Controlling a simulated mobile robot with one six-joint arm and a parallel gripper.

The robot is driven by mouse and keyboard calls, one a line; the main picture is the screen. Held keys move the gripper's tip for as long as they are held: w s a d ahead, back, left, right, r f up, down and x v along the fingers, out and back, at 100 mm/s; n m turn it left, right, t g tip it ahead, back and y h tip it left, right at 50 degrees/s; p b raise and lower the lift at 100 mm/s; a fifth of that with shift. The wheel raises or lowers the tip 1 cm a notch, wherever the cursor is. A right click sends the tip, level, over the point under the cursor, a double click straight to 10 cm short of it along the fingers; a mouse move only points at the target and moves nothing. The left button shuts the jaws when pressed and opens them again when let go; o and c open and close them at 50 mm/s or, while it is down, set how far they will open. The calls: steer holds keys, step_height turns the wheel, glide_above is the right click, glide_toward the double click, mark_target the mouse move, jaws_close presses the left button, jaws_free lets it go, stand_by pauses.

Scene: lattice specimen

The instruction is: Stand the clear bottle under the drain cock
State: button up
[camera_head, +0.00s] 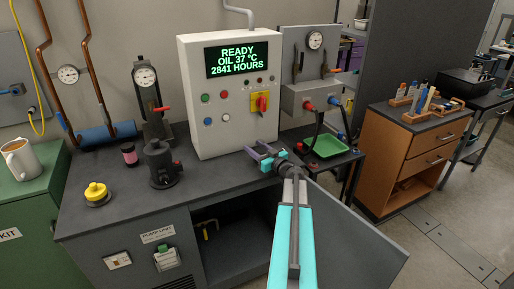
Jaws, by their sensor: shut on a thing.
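My gripper (258,150) is over the right part of the dark bench top, in front of the grey control box. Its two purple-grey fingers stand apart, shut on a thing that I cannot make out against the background. I cannot pick out the clear bottle for certain anywhere in view. A small yellow-brass pipe with a cock (207,226) shows inside the open, dark cabinet under the bench, below and left of my gripper. It looks like the drain cock. The cabinet floor below it is dark and seems bare.
The grey cabinet door (352,238) stands open to the right, beside my arm. On the bench are the control box (228,110), a black pump fitting (162,165), a small pink-banded jar (129,154) and a yellow-topped item (96,193). A green tray (325,146) is at right.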

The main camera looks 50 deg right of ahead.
steer(key=shift+f, duration=0.15)
steer(key=shift+f, duration=0.15)
steer(key=o, duration=1.1)
steer(key=shift+c, duration=0.2)
steer(key=s, duration=0.4)
steer(key=s+a+b, duration=0.1)
steer(key=s, duration=0.3)
steer(key=s+a+b, duration=0.1)
steer(key=s, duration=0.3)
steer(key=shift+w, duration=0.1)
